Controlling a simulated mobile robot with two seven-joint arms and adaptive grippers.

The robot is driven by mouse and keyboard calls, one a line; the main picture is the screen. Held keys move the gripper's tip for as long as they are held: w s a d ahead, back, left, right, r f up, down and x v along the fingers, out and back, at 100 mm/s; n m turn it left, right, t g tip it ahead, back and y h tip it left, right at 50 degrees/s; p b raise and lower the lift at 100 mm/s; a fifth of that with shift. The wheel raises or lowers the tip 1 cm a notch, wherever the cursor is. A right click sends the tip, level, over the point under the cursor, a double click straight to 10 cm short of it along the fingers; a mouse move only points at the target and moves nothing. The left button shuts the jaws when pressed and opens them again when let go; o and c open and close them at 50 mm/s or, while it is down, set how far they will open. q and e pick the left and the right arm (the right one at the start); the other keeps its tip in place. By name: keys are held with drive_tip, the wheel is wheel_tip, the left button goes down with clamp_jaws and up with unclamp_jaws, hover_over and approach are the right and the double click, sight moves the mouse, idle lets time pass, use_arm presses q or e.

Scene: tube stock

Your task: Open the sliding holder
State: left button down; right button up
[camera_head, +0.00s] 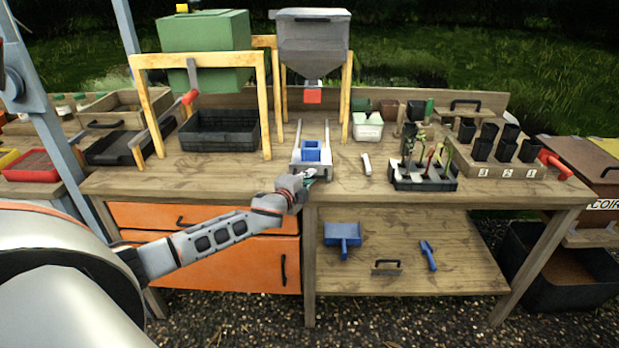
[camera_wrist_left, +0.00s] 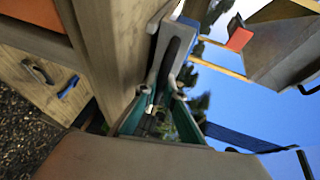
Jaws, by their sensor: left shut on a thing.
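The sliding holder (camera_head: 311,150) is a blue block on a pale grey track on the bench top, near the front edge and below the grey hopper. My left gripper (camera_head: 310,175) is at its near end. In the left wrist view, the teal fingers of my left gripper (camera_wrist_left: 162,92) reach either side of the near end of the black bar handle (camera_wrist_left: 172,58) on the holder's grey front, and are shut on it. The fingertip contact is small and partly hidden in the head view. My right gripper is in neither view.
The grey hopper (camera_head: 313,38) with a red outlet stands over the track's far end on a yellow frame. A black tray (camera_head: 219,131) is to the left. A seedling rack (camera_head: 424,182) and a small white piece (camera_head: 366,164) are to the right. Orange drawers (camera_head: 230,255) are below.

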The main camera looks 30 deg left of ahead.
use_arm(q)
drive_tip(key=c, duration=2.4)
unclamp_jaws()
drive_tip(key=v, duration=1.2)
drive_tip(key=s+d+f+n+g+h, duration=0.1)
drive_tip(key=s+d+f+n, duration=0.2)
drive_tip(key=s+d+f, duration=0.5)
drive_tip(key=s+d+f+n+g+h, duration=0.2)
drive_tip(key=s+d+f+n, duration=0.2)
drive_tip(key=s+d+f, duration=0.4)
drive_tip(key=s+d+f+n+g+h, duration=0.1)
drive_tip(key=s+d+f+n, duration=0.3)
drive_tip(key=s+d+f, duration=0.4)
drive_tip(key=shift+s+d+f+g+h, duration=0.1)
drive_tip(key=shift+s+f+g+h, duration=0.1)
drive_tip(key=shift+s, duration=0.3)
drive_tip(key=shift+s+d+f+g+h, duration=0.1)
drive_tip(key=shift+s+d+f+h, duration=0.1)
drive_tip(key=shift+s, duration=0.25)
drive_tip(key=shift+s+d+f+g+h, duration=0.1)
drive_tip(key=shift+s+f+h, duration=0.1)
drive_tip(key=shift+s, duration=0.3)
